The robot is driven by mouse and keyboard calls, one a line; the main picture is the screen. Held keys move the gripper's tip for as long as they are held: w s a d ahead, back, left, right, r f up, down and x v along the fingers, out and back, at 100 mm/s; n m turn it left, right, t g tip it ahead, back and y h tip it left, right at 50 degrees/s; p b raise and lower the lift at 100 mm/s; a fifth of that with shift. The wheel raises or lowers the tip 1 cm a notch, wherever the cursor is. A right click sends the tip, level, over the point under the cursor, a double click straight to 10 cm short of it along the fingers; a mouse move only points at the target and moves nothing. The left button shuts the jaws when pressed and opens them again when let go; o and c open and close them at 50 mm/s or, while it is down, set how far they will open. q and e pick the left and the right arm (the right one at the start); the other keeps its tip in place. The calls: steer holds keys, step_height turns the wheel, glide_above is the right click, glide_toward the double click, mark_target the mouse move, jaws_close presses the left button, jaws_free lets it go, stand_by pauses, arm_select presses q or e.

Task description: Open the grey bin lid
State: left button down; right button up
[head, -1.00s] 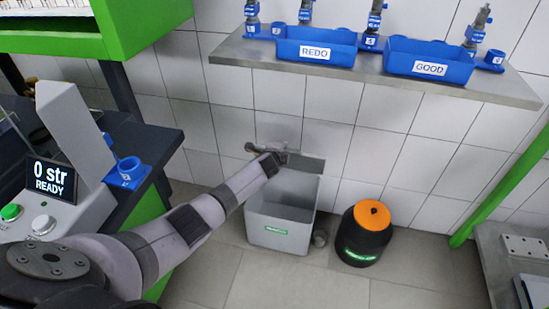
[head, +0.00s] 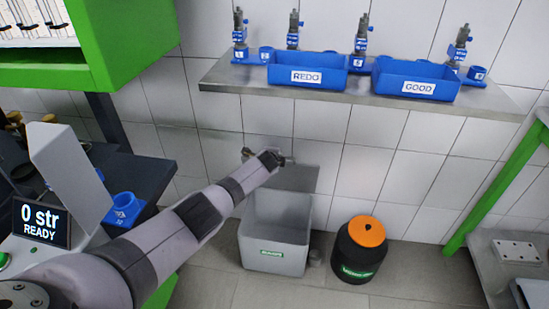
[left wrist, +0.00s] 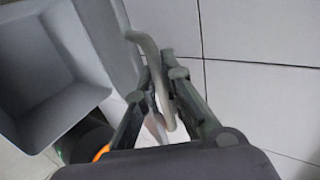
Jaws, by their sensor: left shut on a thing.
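The grey bin (head: 274,255) stands on the floor by the wall with a green label on its front. Its top is uncovered and I see into its hollow inside. The grey lid (head: 302,180) stands raised behind the opening, near the wall. My left gripper (head: 263,158) is at the top of the lid, shut on the lid's handle. In the left wrist view, the fingers (left wrist: 162,78) close around the curved grey handle (left wrist: 141,42), and the open bin (left wrist: 48,70) lies to the left. My right gripper is not in view.
A black drum (head: 358,262) with an orange top (head: 367,231) stands right of the bin. A wall shelf (head: 380,98) above holds blue REDO (head: 305,77) and GOOD (head: 418,88) trays. A dark workbench (head: 150,168) is at left.

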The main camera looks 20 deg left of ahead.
arm_select(q)
steer(key=c, duration=1.7)
jaws_free()
steer(key=shift+r, duration=5)
